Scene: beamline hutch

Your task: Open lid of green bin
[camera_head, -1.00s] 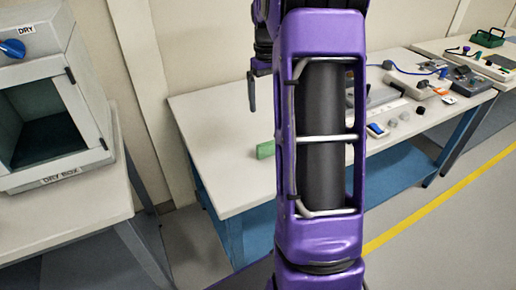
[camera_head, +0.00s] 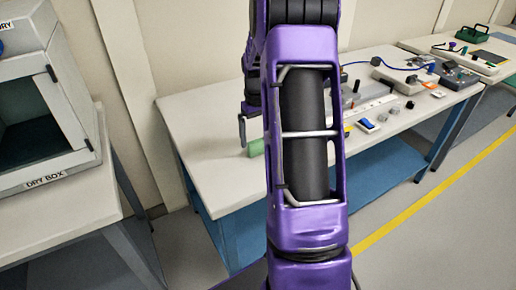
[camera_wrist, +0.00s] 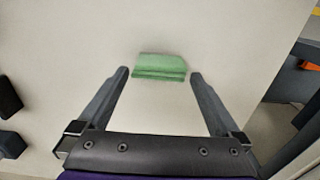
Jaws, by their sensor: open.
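A small green box-like object (camera_head: 256,148) sits on the white table near its left end. In the wrist view this green object (camera_wrist: 160,66) has a lighter upper face and a darker ridged lower edge. I cannot tell whether it is the green bin or has a lid. My gripper (camera_wrist: 160,77) is open, with the green object centred just beyond its two fingertips. In the head view my gripper (camera_head: 242,132) is beside the green object, partly hidden by my arm. I see no contact.
A dry box (camera_head: 40,110) stands on the left bench. The table's right part (camera_head: 400,118) holds several small devices and blocks. A green open container with a handle (camera_head: 474,34) stands on the far right bench. The tabletop around the small green object is clear.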

